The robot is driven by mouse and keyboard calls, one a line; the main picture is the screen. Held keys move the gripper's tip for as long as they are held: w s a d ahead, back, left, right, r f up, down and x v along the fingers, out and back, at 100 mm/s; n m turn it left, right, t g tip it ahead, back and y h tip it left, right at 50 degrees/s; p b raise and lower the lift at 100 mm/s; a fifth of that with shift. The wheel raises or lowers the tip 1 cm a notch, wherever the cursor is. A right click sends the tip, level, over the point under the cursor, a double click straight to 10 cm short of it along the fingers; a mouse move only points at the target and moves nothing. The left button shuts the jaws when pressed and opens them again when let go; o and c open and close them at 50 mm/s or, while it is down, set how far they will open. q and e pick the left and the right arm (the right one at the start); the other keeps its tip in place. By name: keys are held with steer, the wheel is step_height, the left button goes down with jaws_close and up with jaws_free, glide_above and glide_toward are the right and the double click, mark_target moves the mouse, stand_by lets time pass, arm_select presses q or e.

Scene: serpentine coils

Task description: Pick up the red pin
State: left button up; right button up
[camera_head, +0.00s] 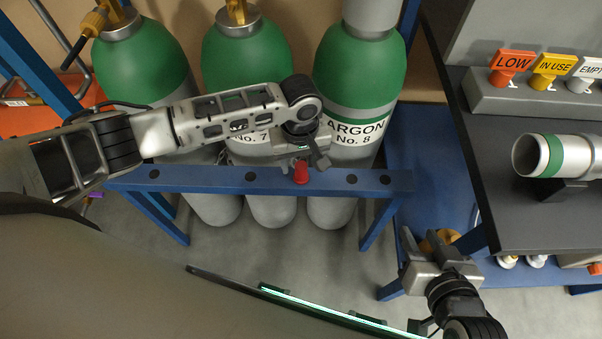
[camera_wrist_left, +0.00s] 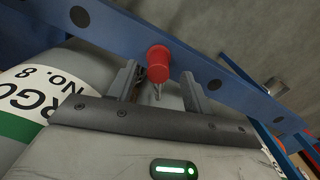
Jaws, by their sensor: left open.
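The red pin (camera_head: 300,174) stands up at the blue beam (camera_head: 222,180) in front of the gas cylinders. In the left wrist view its round red head (camera_wrist_left: 158,60) shows at the top middle, with the beam (camera_wrist_left: 222,82) behind it. My left gripper (camera_head: 309,158) is right at the pin. In the wrist view its two fingers (camera_wrist_left: 159,82) are apart, one on each side of the pin's line; I cannot tell whether they touch it. My right gripper (camera_head: 425,250) hangs at the lower right, away from the pin; its finger gap is unclear.
Green-topped cylinders (camera_head: 360,65) stand close behind the beam, which has several dark holes. A dark bench (camera_head: 545,222) at the right carries LOW, IN USE and EMPTY tags (camera_head: 552,65) and a green-banded tube (camera_head: 550,155). Grey floor (camera_head: 320,260) lies open below the beam.

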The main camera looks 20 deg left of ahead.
mark_target(301, 165)
arm_select(q)
step_height(301, 165, down, 4)
steer(key=shift+w+r+b, duration=0.1)
steer(key=shift+b, duration=0.25)
steer(key=shift+d, duration=0.1)
jaws_close()
steer(key=shift+r, duration=0.1)
